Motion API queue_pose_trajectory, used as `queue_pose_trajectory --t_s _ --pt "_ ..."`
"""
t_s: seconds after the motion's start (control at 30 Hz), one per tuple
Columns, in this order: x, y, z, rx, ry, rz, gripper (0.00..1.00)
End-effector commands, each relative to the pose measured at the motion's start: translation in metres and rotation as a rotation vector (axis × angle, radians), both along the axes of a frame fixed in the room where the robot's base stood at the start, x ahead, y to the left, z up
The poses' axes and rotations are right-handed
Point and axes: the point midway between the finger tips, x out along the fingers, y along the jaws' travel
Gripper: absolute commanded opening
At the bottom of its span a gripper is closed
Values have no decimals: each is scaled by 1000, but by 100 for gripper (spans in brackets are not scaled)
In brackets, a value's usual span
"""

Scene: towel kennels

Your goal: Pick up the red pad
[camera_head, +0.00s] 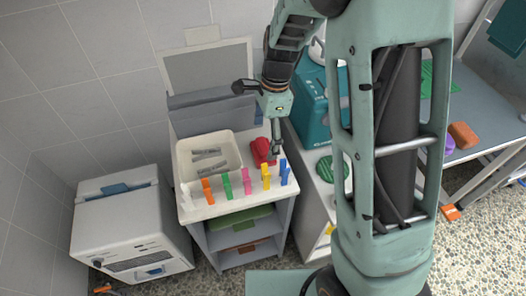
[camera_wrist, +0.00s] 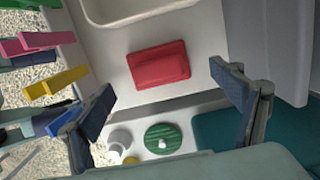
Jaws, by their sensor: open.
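The red pad (camera_wrist: 158,64) lies flat on the white top of a small cart, beside a cream tray. In the head view the red pad (camera_head: 261,149) is at the cart's right side, partly hidden behind my gripper. My gripper (camera_head: 277,150) points down near the pad's right edge. In the wrist view my gripper (camera_wrist: 168,98) has its two fingers wide apart, one on each side of the pad's span. Nothing is between the fingers, and the pad appears beyond them. I cannot tell the exact height above the pad.
The cream tray (camera_head: 181,160) holds grey items. Several coloured clips, including a green one (camera_head: 227,187), stand along the cart's front edge. A green round item (camera_head: 341,170) and a teal box (camera_head: 312,100) are to the right. A white machine (camera_head: 130,225) stands left.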

Motion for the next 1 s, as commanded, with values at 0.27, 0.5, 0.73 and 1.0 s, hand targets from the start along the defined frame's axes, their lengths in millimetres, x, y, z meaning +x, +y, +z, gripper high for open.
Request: queue_pose_trajectory --t_s 0.27,0.5,0.73,1.0 --pt "-5 5 -38 -1 2 0 86" --pt "-4 5 -39 0 1 1 86" --pt "-4 5 -39 -1 1 0 64" --pt "-4 5 -39 -1 1 0 38"
